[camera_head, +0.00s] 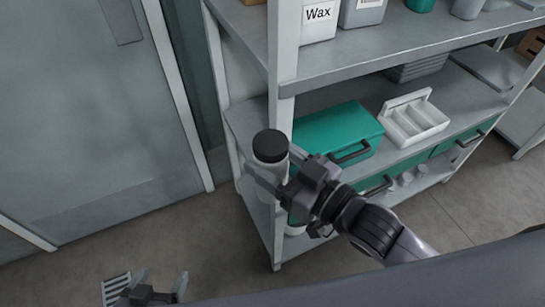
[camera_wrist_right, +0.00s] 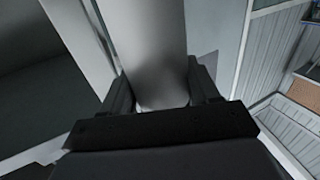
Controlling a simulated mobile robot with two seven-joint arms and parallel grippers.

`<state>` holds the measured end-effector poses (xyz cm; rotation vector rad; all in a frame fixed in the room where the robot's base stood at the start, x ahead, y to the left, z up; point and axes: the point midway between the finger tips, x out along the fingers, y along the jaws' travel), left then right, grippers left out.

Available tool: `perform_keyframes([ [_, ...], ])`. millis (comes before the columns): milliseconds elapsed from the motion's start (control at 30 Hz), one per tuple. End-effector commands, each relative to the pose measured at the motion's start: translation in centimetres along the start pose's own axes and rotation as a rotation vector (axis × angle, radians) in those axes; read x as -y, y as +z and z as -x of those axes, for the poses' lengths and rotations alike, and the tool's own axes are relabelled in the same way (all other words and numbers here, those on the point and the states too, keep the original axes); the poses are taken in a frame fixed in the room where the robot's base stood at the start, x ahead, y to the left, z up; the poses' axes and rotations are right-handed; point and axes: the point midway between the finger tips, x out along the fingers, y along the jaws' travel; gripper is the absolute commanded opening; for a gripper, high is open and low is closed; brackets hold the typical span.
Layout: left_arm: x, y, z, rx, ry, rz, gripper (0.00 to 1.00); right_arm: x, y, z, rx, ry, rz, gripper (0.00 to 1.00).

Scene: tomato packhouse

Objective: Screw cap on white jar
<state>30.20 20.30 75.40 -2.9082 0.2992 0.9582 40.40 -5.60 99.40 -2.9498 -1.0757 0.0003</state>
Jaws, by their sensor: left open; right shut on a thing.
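A white jar (camera_head: 267,183) is held upright in my right gripper (camera_head: 271,178), in front of the shelf's left post. A dark cap (camera_head: 270,146) sits on the jar's top; I cannot tell whether it is threaded tight. In the right wrist view the jar (camera_wrist_right: 150,50) is a pale cylinder between the two fingers (camera_wrist_right: 165,88), and its cap is out of view. My left gripper (camera_head: 160,281) is low at the bottom left of the head view, open and empty, well away from the jar.
A metal shelf unit (camera_head: 340,69) stands behind the jar. It holds a green case (camera_head: 325,126), a white compartment box (camera_head: 410,122) and a white container labelled Wax (camera_head: 318,22). A grey door (camera_head: 95,110) is on the left. The floor between is clear.

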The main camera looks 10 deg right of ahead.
Motion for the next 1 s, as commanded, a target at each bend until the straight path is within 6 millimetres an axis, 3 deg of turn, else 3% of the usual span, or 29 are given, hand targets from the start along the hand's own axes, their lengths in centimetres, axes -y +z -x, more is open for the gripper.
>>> perform_keyframes([
  [367, 0.0, 0.0, 0.0, 0.000, 0.001, 0.001, 0.86, -0.8, -0.7, 0.0, -0.004, 0.048, -0.003, 0.00],
  [533, 0.0, 0.0, 0.0, 0.000, 0.001, 0.001, 0.86, -4.8, -1.8, 1.2, -0.002, 0.252, -0.012, 0.00],
  [700, 0.0, 0.0, 0.0, 0.000, 0.001, 0.001, 0.86, -9.7, -0.9, 4.5, 0.004, 0.495, -0.011, 0.00],
  [800, 0.0, 0.0, 0.0, 0.000, 0.001, 0.001, 0.86, -11.6, -0.1, 6.3, 0.003, 0.597, -0.007, 0.00],
  [1000, 0.0, 0.0, 0.0, 0.000, 0.001, 0.001, 0.86, -13.2, 0.8, 8.5, -0.001, 0.693, -0.001, 0.00],
])
